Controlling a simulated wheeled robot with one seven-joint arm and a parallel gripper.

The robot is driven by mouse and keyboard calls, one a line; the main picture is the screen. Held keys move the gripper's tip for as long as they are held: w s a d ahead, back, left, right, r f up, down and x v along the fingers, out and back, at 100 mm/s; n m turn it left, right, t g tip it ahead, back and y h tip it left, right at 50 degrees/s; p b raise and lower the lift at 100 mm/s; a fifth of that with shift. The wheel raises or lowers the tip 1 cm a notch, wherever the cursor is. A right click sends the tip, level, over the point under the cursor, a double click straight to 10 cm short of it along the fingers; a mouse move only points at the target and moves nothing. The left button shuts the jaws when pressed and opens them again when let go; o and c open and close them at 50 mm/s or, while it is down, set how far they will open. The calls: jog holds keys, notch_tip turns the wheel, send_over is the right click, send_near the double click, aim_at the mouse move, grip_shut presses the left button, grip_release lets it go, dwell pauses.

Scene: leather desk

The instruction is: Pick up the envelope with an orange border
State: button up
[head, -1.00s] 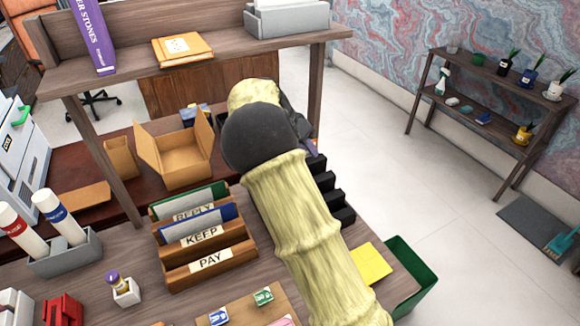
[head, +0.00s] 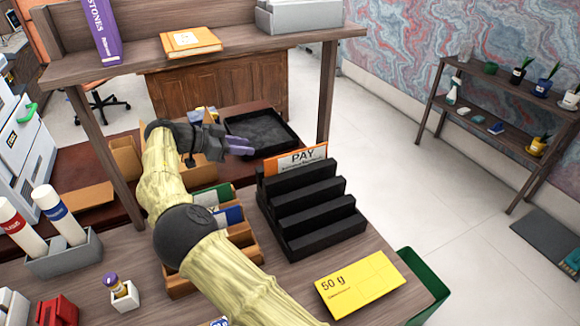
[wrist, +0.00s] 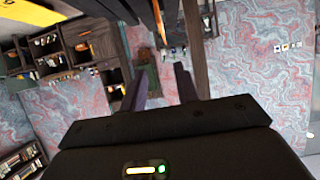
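The envelope with an orange border (head: 297,160) stands upright in the rear slot of a black stepped rack (head: 312,212) in the head view. Its face reads PAY, and its lower part is hidden by the rack. My gripper (head: 240,147) is in the air to the left of the envelope, apart from it, with its purple fingers pointing right towards it. In the wrist view, my gripper's fingers (wrist: 161,85) are spread with nothing held between them. An orange strip shows at the top of the wrist view; I cannot tell whether it is the envelope.
A wooden letter holder (head: 243,236) is partly hidden behind my arm. A shelf post (head: 327,90) rises behind the rack. A yellow 50 g card (head: 360,284) lies at the front right, near a green bin (head: 425,284). A black tray (head: 262,132) is behind my gripper.

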send_near(293, 153)
jog(key=d+f, duration=0.1)
jog(key=d, duration=0.2)
jog(key=shift+w+d+f+p, duration=0.3)
jog(key=shift+w+d+f, duration=0.05)
jog(key=shift+w+d, duration=0.3)
jog(key=shift+w+p+x, duration=0.2)
jog(key=shift+p+x, duration=0.45)
jog(key=shift+x, duration=1.9)
jog(key=shift+a, duration=0.1)
grip_shut()
